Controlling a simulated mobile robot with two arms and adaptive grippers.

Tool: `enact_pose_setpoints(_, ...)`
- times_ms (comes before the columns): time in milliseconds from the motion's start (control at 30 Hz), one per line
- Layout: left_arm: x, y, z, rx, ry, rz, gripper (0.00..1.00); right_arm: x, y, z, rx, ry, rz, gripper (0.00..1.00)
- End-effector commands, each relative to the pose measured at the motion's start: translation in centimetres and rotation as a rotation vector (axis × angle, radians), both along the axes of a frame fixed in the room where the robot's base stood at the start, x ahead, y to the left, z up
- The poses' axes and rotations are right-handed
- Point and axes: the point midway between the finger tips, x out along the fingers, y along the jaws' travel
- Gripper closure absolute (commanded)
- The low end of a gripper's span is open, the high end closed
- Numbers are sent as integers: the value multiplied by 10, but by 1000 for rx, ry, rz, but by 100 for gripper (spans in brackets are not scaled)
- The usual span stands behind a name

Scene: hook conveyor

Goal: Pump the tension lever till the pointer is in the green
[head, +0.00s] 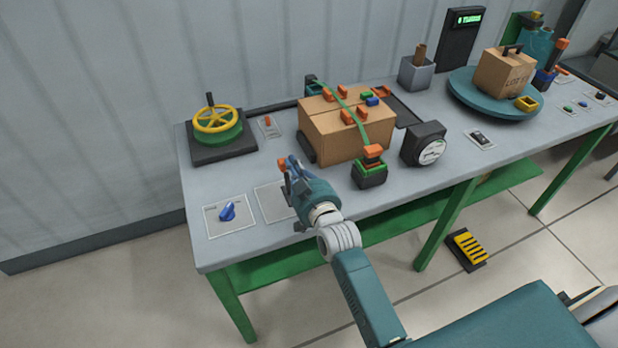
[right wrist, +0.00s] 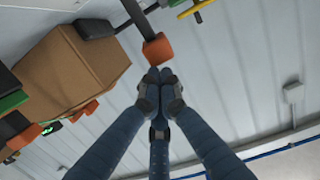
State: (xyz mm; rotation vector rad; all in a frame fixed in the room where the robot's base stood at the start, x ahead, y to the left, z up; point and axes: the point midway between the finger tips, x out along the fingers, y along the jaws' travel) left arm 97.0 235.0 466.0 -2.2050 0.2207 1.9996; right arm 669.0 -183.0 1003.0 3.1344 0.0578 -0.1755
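The lever's orange knob (head: 282,163) shows just past my right gripper (head: 293,172), left of the cardboard box. In the right wrist view the orange knob (right wrist: 158,49) sits on a dark bar, right at the fingertips. My right gripper (right wrist: 155,76) has its fingers together there, with nothing seen between them. I cannot tell whether they touch the knob. A black-cased gauge (head: 432,152) with a white dial stands right of the box. Its pointer is too small to read. My left gripper is not in view.
The strapped cardboard box (head: 338,142) carries several small coloured blocks. A green and black block with an orange top (head: 369,172) stands in front of it. A yellow handwheel (head: 216,119) and a blue knob (head: 227,211) are at the left. A turntable (head: 480,98) stands at the right.

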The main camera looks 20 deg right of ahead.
Motion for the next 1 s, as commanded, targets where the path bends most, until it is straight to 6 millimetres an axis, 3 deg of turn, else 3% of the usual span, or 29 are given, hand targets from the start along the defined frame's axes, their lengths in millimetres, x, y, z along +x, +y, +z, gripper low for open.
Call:
enact_pose_setpoints(300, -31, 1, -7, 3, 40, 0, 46, -35, -2, 19, 0, 0, 0, 100)
enact_pose_setpoints(633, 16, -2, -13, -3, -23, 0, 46, -78, -3, 45, 0, 1, 0, 100)
enact_pose_setpoints(1000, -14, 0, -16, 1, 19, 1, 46, -87, -4, 51, 0, 2, 0, 100)
